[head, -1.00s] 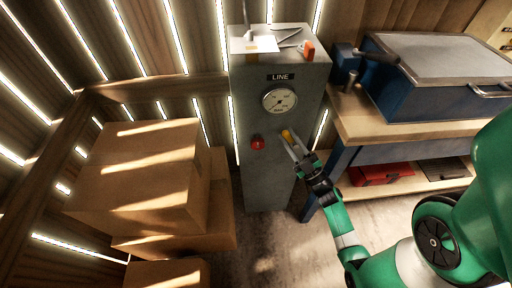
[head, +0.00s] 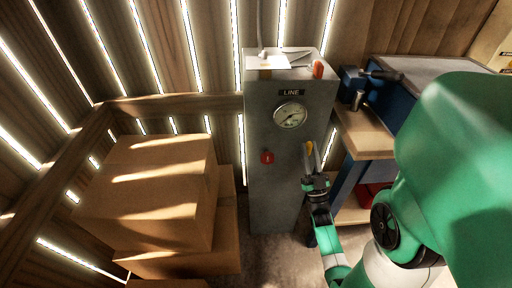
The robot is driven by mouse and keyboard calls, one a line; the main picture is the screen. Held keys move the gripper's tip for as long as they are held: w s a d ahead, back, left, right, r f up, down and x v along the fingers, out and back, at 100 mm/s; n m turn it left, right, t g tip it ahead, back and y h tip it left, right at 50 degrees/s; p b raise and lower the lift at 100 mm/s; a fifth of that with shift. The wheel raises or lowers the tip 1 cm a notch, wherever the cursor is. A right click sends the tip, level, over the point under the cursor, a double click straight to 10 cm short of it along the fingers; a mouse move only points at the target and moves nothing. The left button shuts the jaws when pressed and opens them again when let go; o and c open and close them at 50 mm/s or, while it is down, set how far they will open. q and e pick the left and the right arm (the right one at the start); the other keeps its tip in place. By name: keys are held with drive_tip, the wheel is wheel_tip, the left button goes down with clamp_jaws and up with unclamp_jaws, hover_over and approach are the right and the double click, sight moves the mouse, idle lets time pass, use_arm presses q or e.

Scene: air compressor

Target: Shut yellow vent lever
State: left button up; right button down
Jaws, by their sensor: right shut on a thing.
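The yellow vent lever (head: 310,147) sits on the front of the grey LINE cabinet (head: 268,200), right of a red knob (head: 267,157) and below a round gauge (head: 290,115). My right gripper (head: 312,152) comes from below with its fingers on the lever, shut on it. The fingers hide part of the lever, and its exact angle is hard to tell. My left gripper is not in view.
Stacked cardboard boxes (head: 150,195) stand left of the cabinet. A workbench (head: 365,135) with a blue case stands at the right, partly behind my right arm. Papers and an orange-handled tool (head: 318,69) lie on the cabinet top.

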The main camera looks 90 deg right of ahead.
drive_tip(key=shift+f, duration=0.1)
drive_tip(key=c, duration=0.7)
unclamp_jaws()
drive_tip(key=shift+s, duration=0.1)
drive_tip(key=shift+o, duration=0.2)
drive_tip(key=v, duration=1.1)
drive_tip(key=shift+a+f, duration=0.2)
drive_tip(key=shift+f, duration=0.05)
